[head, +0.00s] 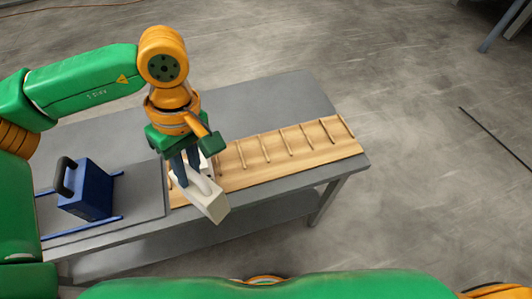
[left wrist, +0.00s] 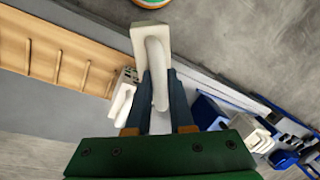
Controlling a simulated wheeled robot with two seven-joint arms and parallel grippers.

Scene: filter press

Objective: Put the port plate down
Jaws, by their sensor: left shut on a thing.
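A cream-white port plate (head: 209,204) with a raised rib is held in my left gripper (head: 195,176), over the near left part of the wooden rack. It hangs tilted, and I cannot tell whether it touches the rack. In the left wrist view the plate (left wrist: 150,37) extends beyond the dark fingers of the gripper (left wrist: 158,82), which are shut on its rib. The wooden rack (head: 275,160) lies on the grey table and has several thin cross rods. My right gripper is not in view.
Another pale piece (left wrist: 121,101) sits at the rack's end, partly hidden in the head view. A blue block with a black handle (head: 88,190) stands on blue rails at the left. The rack's right part is empty. The grey table (head: 290,95) is clear behind it.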

